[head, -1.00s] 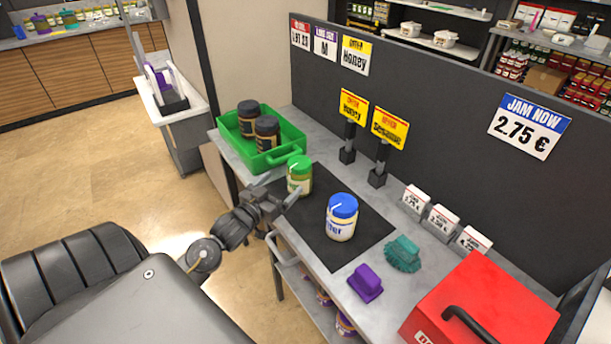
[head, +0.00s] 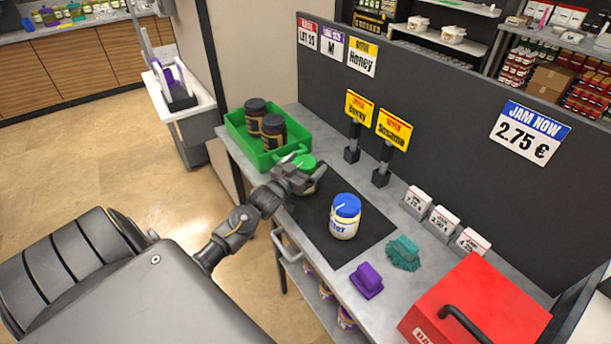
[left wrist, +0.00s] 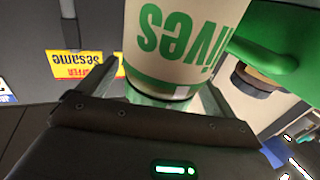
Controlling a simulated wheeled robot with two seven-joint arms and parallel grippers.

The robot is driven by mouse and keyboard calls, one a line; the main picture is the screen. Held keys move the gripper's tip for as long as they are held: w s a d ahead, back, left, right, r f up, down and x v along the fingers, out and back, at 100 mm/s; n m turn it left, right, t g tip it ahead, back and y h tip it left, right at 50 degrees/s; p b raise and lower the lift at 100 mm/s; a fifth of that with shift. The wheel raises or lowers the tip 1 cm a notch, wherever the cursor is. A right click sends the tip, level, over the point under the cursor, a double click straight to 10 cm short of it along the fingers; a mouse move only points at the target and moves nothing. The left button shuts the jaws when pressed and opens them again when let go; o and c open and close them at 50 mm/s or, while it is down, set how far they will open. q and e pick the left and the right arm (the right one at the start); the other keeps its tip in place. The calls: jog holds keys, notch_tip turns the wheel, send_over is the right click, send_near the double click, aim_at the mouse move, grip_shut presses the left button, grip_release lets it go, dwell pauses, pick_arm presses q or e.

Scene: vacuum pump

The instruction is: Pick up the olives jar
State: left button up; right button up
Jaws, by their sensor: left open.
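The olives jar (head: 305,162) with its green lid stands at the far left end of the black mat, mostly hidden behind my left gripper in the head view. In the left wrist view the olives jar (left wrist: 180,40) fills the top middle, upside down in the picture, with green "olives" lettering. My left gripper (head: 297,172) is open. In the left wrist view its fingers (left wrist: 160,75) stand on either side of the jar; whether they touch it I cannot tell. My right gripper is not in view.
A green tray (head: 262,160) with two dark-lidded jars (head: 272,130) stands just behind the jar. A blue-lidded jar (head: 345,216) stands on the black mat (head: 318,212).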

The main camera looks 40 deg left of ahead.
pick_arm(q)
jog(key=shift+w+r, duration=0.1)
jog(key=c, duration=1.7)
jog(key=shift+r, duration=0.1)
jog(key=shift+r, duration=0.3)
notch_tip(320, 180, up, 2)
jog(key=shift+r+b, duration=0.2)
jog(key=shift+b, duration=0.6)
grip_shut()
jog(key=shift+c, duration=1.4)
grip_release()
jog(key=s+d+r, duration=0.1)
jog(key=s+r, duration=0.3)
jog(key=r, duration=0.1)
jog(key=shift+s+d+r, duration=0.15)
jog(key=shift+s+r, duration=0.1)
jog(key=shift+s, duration=0.1)
jog(key=s+d+r+b, duration=0.1)
jog(key=s+r, duration=0.3)
jog(key=s, duration=0.4)
jog(key=shift+s+d, duration=0.4)
jog(key=shift+d, duration=0.45)
